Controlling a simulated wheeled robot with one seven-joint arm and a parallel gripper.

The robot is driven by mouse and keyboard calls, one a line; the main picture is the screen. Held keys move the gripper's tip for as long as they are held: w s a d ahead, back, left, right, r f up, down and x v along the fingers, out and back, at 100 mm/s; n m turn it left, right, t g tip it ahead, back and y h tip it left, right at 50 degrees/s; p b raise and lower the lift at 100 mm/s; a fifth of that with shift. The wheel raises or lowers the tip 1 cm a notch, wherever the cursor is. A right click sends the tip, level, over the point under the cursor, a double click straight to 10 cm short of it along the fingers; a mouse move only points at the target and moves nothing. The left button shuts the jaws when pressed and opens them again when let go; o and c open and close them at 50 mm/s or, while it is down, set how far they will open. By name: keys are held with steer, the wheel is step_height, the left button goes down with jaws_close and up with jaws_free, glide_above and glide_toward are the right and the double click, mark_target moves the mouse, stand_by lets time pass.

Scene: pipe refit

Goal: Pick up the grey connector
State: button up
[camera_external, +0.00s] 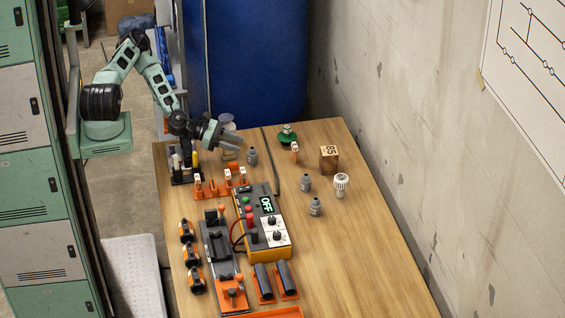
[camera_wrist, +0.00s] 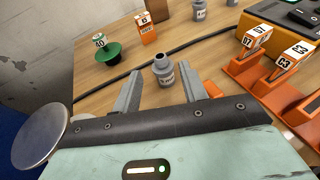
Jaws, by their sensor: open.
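Two similar grey connectors, one in the middle (camera_external: 305,183) and one nearer the camera (camera_external: 315,206), stand farther right. Whether the fingers touch the connector cannot be told.
A black cable (camera_external: 270,158) runs right of the connector. A green knob (camera_external: 287,135), an orange tagged block (camera_external: 295,153), a wooden block (camera_external: 329,159) and a white cap (camera_external: 341,184) stand beyond it. Orange tagged holders (camera_external: 212,190) and a control box (camera_external: 269,245) lie nearer. The table's right side is clear.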

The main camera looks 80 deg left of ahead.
mark_target(251, 148)
steer(key=x, duration=0.4)
steer(key=shift+d+p, duration=0.1)
steer(key=shift+p, duration=0.2)
steer(key=shift+r, duration=0.1)
jaws_close()
step_height(251, 148, up, 10)
steer(key=w+d+r+n+t+y, duration=0.1)
steer(key=w+d+r+n+y, duration=0.2)
steer(key=w, duration=0.4)
steer(key=shift+r+n+y, duration=0.7)
steer(key=shift+r+y, duration=0.05)
steer(key=shift+y, duration=0.45)
